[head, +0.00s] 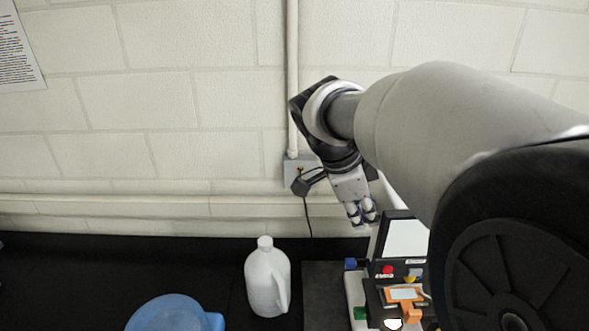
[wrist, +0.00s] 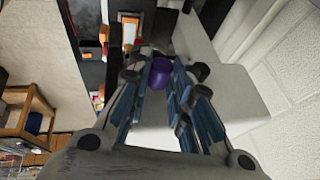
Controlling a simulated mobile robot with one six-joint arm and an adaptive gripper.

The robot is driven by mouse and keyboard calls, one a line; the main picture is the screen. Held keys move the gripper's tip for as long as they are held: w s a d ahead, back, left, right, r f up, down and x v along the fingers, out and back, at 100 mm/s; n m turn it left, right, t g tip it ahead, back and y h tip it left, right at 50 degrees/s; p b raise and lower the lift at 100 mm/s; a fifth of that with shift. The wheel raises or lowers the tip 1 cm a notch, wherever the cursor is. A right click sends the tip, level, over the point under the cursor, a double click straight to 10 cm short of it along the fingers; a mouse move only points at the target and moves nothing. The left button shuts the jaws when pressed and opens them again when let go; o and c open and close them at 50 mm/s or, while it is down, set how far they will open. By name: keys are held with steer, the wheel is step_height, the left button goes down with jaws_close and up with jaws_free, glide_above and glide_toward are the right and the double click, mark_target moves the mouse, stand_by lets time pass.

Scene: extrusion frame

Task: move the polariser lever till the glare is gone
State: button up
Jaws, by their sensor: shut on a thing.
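My gripper (head: 362,213) reaches down behind the machine's screen in the head view. In the wrist view my gripper (wrist: 165,85) has its fingers on either side of a purple knob (wrist: 160,71), seemingly the lever's end, and is shut on it. The rest of the lever is hidden. The machine's dark-framed screen (head: 406,239) looks pale and washed out; I cannot tell whether this is glare. Below it sit a red button (head: 388,270) and an orange-framed part (head: 404,294), with a bright white spot (head: 394,323) at the picture's bottom.
A white jug (head: 266,279) stands left of the machine on the black bench (head: 70,280). A blue rounded container (head: 168,314) is farther left. A wall conduit box (head: 298,168) with a cable is behind my gripper. The bench's left part is mostly clear.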

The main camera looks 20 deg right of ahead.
jaws_close()
steer(key=p, duration=0.1)
steer(key=r+g+p, duration=0.1)
steer(key=p, duration=0.1)
steer(key=shift+w+d+r+p, duration=0.1)
steer(key=shift+w+r+p, duration=0.15)
steer(key=shift+w+p, duration=0.05)
steer(key=w+r+g+p, duration=0.1)
steer(key=p, duration=0.2)
steer(key=shift+d+n+g+y+p, duration=0.1)
steer(key=shift+n+g+y+p, duration=0.2)
steer(key=shift+p, duration=0.1)
steer(key=shift+w+d+g+p, duration=0.1)
steer(key=shift+w+g+p, duration=0.25)
steer(key=shift+p, duration=0.6)
steer(key=shift+s, duration=0.1)
steer(key=o, duration=0.6)
jaws_free()
